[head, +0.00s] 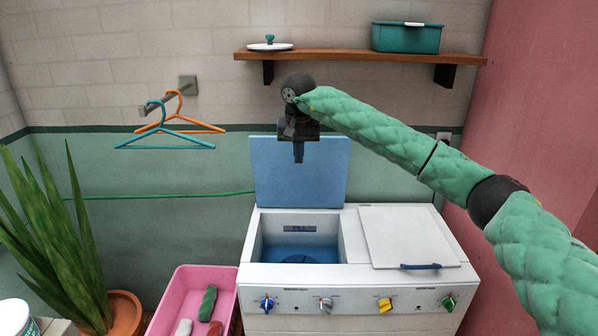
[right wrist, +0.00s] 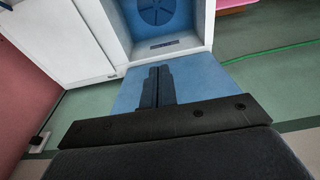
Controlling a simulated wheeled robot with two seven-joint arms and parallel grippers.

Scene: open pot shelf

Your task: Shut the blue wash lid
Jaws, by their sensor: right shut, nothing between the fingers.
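The blue wash lid (head: 299,180) stands open and upright at the back of the white washing machine (head: 345,299), above its left tub (head: 301,246). My right gripper (head: 298,158) is shut and empty, with its fingers pointing down over the upper part of the lid. In the right wrist view the shut fingers (right wrist: 158,86) overlap the blue lid (right wrist: 190,88), with the tub (right wrist: 160,15) beyond. I cannot tell whether the fingers touch the lid. My left gripper does not show.
A white lid (head: 407,237) with a blue handle covers the machine's right side. Several knobs line the front. A wooden shelf (head: 350,56) hangs above with a teal box (head: 406,39). Hangers (head: 166,134), a pink tub (head: 180,290) and a plant (head: 60,240) are at left.

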